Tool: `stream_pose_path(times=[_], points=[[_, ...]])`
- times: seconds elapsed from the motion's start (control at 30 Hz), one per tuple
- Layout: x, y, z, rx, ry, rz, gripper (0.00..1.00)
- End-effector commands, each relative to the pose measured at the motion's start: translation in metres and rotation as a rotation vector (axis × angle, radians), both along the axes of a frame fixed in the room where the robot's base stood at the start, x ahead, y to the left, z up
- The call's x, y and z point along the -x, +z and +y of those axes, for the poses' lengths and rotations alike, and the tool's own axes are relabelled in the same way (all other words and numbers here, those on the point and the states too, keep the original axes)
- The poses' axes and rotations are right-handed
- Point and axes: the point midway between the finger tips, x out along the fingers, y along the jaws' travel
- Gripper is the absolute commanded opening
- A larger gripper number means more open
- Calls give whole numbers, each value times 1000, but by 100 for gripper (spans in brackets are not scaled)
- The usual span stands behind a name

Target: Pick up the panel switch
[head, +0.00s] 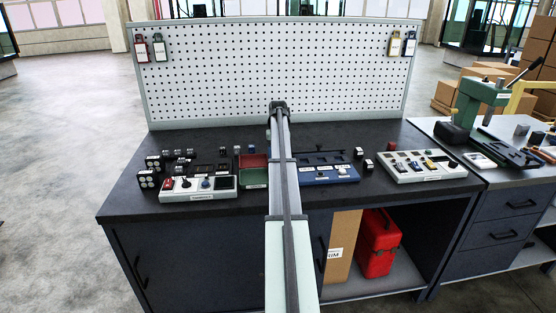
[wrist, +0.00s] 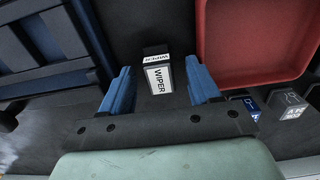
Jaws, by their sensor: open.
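In the wrist view a black panel switch (wrist: 158,76) with white labels reading WIPER lies between the two blue fingers of my gripper (wrist: 158,66). The gripper is open, with a gap visible on both sides of the switch. I cannot tell how far the fingertips are above the table. In the head view my arm hides the gripper and this switch. Other small black switches with white labels (head: 154,162) stand on the left of the worktop, and a few more (head: 359,153) stand right of the arm.
A red tray (wrist: 258,40) lies close right of the fingers; a dark blue rack (head: 345,173) lies on the other side. White control panels (head: 198,194) (head: 432,173) sit left and right on the dark worktop (head: 290,135). A pegboard (head: 270,70) stands behind.

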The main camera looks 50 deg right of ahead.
Motion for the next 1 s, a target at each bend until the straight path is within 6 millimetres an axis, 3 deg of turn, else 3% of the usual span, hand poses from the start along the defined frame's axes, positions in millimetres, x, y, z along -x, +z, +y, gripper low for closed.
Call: stream_pose_path(times=[0.17,0.8,1.0], points=[[0,0,0,1,0,-1,61],[0,0,0,0,0,0,1],[0,1,0,1,0,-1,1]])
